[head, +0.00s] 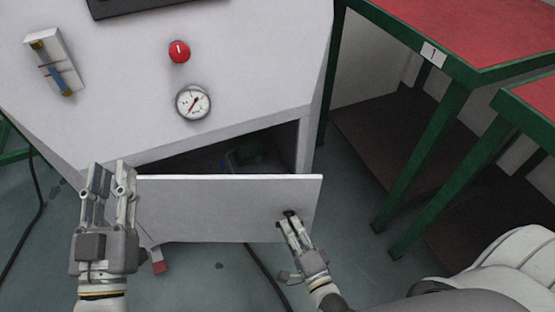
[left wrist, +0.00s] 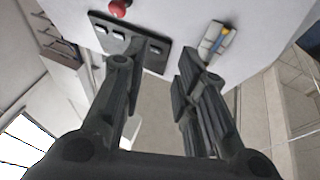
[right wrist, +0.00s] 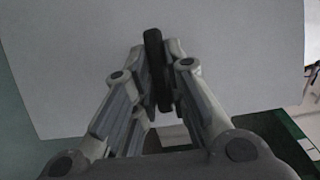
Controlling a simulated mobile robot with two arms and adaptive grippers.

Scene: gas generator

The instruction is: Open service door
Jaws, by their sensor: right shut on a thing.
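The white service door (head: 225,205) of the generator stands partly open, with a dark gap above its top edge. In the right wrist view the door (right wrist: 70,60) fills the upper part. My right gripper (head: 290,218) is shut on the black door handle (right wrist: 155,68) near the door's right end. My left gripper (head: 110,180) is open and empty, in front of the cabinet to the left of the door. In the left wrist view its fingers (left wrist: 155,75) stand apart with nothing between them.
The white cabinet (head: 130,90) carries a red button (head: 179,51), a pressure gauge (head: 193,102) and a level tube (head: 54,62). Green-framed tables with red tops (head: 470,30) stand at the right. A black cable (head: 265,275) lies on the floor below the door.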

